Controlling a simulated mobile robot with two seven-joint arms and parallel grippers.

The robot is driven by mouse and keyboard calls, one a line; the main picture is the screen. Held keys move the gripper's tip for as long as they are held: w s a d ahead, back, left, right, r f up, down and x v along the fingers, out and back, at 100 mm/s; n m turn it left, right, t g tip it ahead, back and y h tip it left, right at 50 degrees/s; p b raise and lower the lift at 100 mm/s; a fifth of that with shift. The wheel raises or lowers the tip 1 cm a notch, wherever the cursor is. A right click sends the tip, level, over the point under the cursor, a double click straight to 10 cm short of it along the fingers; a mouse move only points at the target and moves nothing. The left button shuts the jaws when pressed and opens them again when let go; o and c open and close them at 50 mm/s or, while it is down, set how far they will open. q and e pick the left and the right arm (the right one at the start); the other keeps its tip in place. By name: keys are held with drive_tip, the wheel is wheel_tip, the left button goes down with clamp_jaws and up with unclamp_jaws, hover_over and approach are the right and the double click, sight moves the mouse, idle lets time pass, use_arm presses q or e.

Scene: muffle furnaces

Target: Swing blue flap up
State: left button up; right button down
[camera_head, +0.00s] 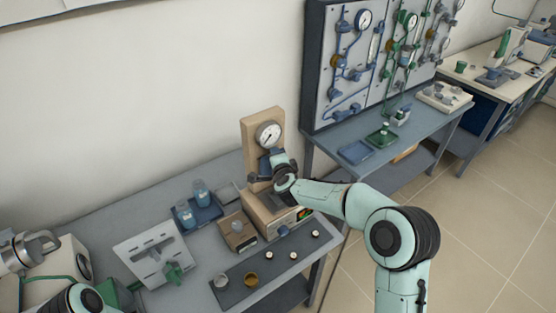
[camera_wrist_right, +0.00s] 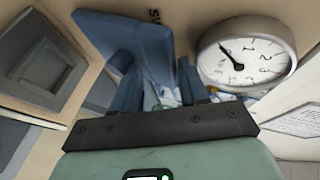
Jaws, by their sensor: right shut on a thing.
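The blue flap (camera_head: 265,165) is on the front of a furnace unit with a beige upright panel (camera_head: 249,135). My right gripper (camera_head: 285,178) reaches it from the right and is shut on it, partly covering it in the head view. In the right wrist view, the blue flap (camera_wrist_right: 125,32) stands out tilted from the beige panel, and my right gripper (camera_wrist_right: 158,78) is at its lower edge. The exact contact is partly hidden between the fingers. Part of my left arm shows at the lower left of the head view; I cannot make out its gripper.
A round gauge (camera_head: 268,134) sits on the panel close beside my right gripper. Blue-capped bottles (camera_head: 201,192) in a tray, a white slotted plate (camera_head: 150,247) and a dark mat (camera_head: 262,277) with small cups occupy the bench. A pipework board (camera_head: 345,70) stands at the right behind.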

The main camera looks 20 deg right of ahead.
drive_tip(key=shift+a+f, duration=0.25)
drive_tip(key=shift+f, duration=0.05)
drive_tip(key=c, duration=1.1)
unclamp_jaws()
use_arm(q)
drive_tip(key=shift+f, duration=0.1)
drive_tip(key=s+f+b, duration=0.1)
drive_tip(key=f+b, duration=0.1)
drive_tip(key=f, duration=0.1)
drive_tip(key=shift+s, duration=0.35)
use_arm(e)
drive_tip(key=v, duration=1.3)
drive_tip(key=shift+s+d+r, duration=0.2)
drive_tip(key=shift+r, duration=0.15)
